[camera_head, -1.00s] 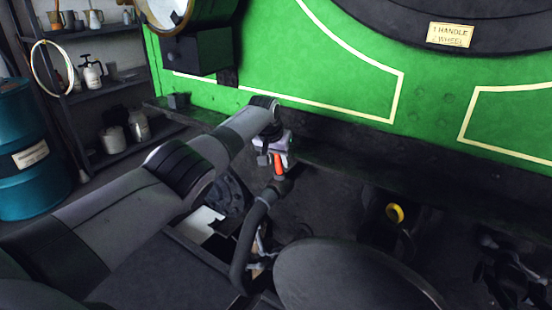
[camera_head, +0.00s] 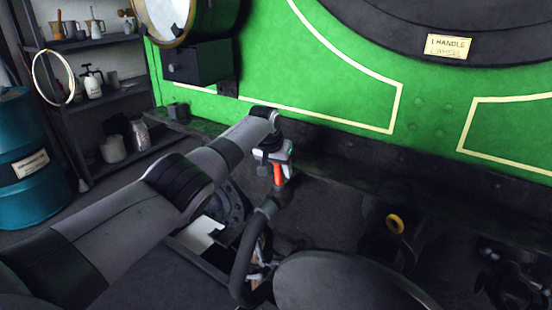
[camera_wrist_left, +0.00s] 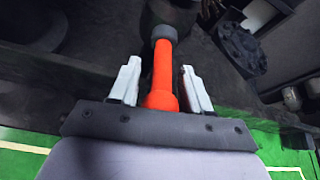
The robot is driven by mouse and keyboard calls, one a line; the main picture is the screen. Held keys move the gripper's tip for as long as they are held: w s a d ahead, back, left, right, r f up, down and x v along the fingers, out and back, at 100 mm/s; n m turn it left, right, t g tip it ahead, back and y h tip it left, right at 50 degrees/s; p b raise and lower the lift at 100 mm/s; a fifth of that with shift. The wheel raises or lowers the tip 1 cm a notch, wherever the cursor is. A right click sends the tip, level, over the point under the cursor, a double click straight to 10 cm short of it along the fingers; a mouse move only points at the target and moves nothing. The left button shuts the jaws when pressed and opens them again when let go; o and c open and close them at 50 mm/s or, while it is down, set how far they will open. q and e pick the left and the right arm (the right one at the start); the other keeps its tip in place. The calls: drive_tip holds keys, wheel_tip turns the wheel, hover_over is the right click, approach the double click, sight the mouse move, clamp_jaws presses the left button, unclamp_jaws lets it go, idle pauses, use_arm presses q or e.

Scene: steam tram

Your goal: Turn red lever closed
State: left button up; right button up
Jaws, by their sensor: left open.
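The red lever (camera_head: 277,173) stands out from a dark pipe fitting on the tram's front, below the green panel. In the left wrist view the red lever (camera_wrist_left: 162,78) lies between the two pale fingers of my left gripper (camera_wrist_left: 161,85). The fingers are apart, with a gap on each side of the lever. In the head view my left gripper (camera_head: 276,166) is at the lever and partly covers its upper part. The right gripper does not show.
A dark curved hose (camera_head: 245,258) runs down from the fitting. A round dark buffer (camera_head: 340,283) is in front at the lower middle. A yellow ring (camera_head: 395,224) is to the right. A teal barrel (camera_head: 32,150) and shelves (camera_head: 115,85) stand at the left.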

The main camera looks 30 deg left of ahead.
use_arm(q)
drive_tip(key=shift+p+v, duration=0.8)
drive_tip(key=shift+v, duration=2.6)
drive_tip(key=shift+d+f, duration=0.1)
